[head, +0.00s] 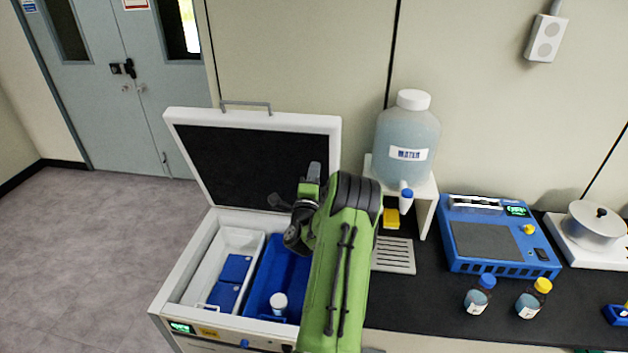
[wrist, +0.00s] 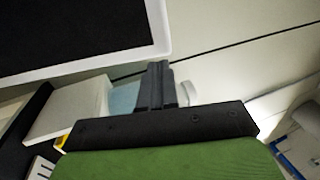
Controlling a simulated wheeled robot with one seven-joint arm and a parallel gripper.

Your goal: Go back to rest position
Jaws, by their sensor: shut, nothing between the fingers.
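My green arm reaches up from the lower middle of the head view, in front of the freeze dryer. My gripper shows in the wrist view (wrist: 157,75) with its dark fingers together and nothing between them. In the head view the wrist end is above the open dryer box, and the fingertips are hard to make out. The freeze dryer (head: 172,292) has its lid (head: 250,124) raised. A white tray (head: 240,238) with blue blocks is in its left part, and a blue bin (head: 263,285) with a white-capped container (head: 279,301) is in its right part.
A water jug (head: 408,135) stands on a white stand (head: 428,205) to the right. A blue device (head: 497,240), two bottles (head: 478,296) and a pot on a hot plate (head: 594,226) are on the black counter. The floor at left is clear.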

